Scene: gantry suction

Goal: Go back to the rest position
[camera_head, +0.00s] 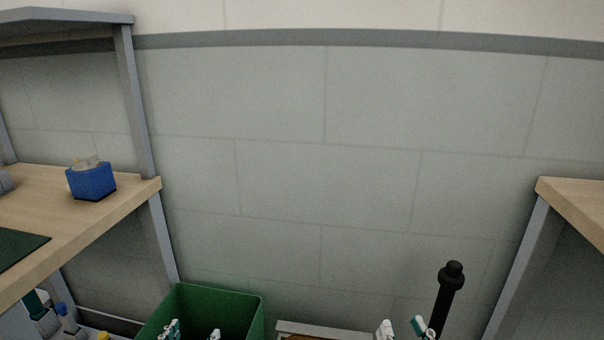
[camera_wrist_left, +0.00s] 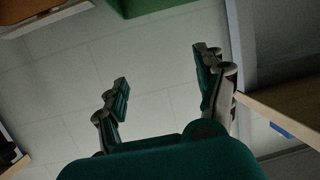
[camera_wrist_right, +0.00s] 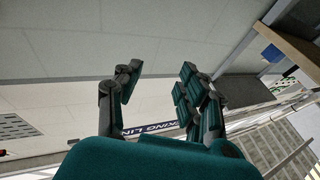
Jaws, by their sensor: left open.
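My left gripper (camera_head: 193,334) shows only its fingertips at the bottom edge of the head view, in front of a green bin. In the left wrist view, its two fingers (camera_wrist_left: 161,75) are spread with nothing between them, so it is open. My right gripper (camera_head: 403,331) also shows only its fingertips at the bottom edge of the head view, left of a black post. In the right wrist view, its fingers (camera_wrist_right: 160,75) stand apart with nothing between them, so it is open. The rest of both arms is out of the head view.
The green bin (camera_head: 222,308) stands low near the wall. A pale-rimmed tray (camera_head: 318,328) is beside it. The black post (camera_head: 444,300) rises at the right. A blue box (camera_head: 91,182) sits on the left wooden shelf (camera_head: 125,195). A wooden table (camera_head: 575,200) is at the right.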

